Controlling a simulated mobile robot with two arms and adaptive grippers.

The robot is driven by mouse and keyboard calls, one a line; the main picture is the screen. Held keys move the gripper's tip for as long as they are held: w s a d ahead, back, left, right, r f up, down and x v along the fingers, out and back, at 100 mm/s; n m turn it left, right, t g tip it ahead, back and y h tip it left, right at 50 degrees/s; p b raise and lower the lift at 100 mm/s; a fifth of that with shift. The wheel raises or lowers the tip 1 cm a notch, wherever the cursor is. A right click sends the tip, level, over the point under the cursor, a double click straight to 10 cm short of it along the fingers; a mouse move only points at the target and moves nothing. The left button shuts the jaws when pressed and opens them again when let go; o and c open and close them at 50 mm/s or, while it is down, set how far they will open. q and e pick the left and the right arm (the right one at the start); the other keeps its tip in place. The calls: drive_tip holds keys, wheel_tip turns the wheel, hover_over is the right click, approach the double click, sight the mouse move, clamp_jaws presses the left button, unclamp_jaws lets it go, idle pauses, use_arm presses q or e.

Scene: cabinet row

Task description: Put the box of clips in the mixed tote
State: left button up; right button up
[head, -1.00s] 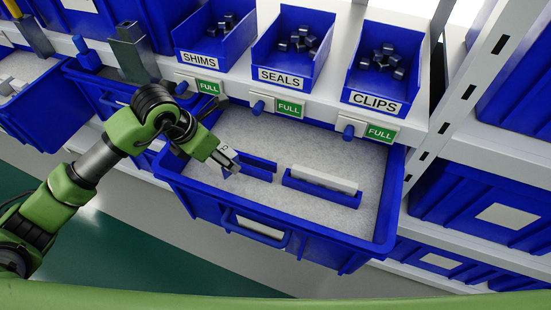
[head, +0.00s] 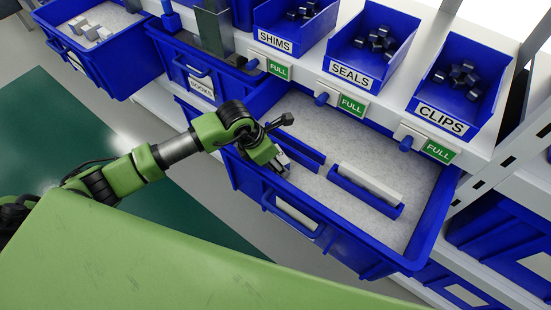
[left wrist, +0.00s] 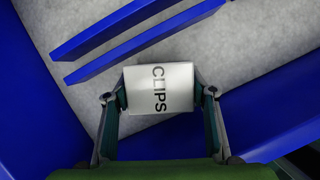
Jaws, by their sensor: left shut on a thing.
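A white box of clips (left wrist: 158,88) with CLIPS printed on it is between the fingers of my left gripper (left wrist: 160,100) in the left wrist view. In the head view my left gripper (head: 280,165) is shut on it, low over the front left part of an open blue drawer tote (head: 340,238). The box is mostly hidden by the gripper there. Another open blue tote (head: 108,68) at the upper left holds a few white blocks; its label is too small to read. I cannot tell which tote is the mixed one. My right gripper is not in view.
The drawer tote holds blue dividers (head: 300,152) and a long white piece in a blue holder (head: 372,185). A shelf above carries bins marked SHIMS (head: 275,41), SEALS (head: 350,74) and CLIPS (head: 442,119).

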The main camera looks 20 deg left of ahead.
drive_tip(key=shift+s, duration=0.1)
use_arm(q)
drive_tip(key=shift+f, duration=0.1)
drive_tip(key=o, duration=1)
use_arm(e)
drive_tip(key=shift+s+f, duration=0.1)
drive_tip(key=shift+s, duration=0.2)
use_arm(q)
drive_tip(key=shift+r, duration=0.2)
drive_tip(key=b+v, duration=0.1)
drive_tip(key=v, duration=1.1)
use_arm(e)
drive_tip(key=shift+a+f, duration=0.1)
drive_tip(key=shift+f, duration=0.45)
use_arm(q)
drive_tip(key=shift+f, duration=0.1)
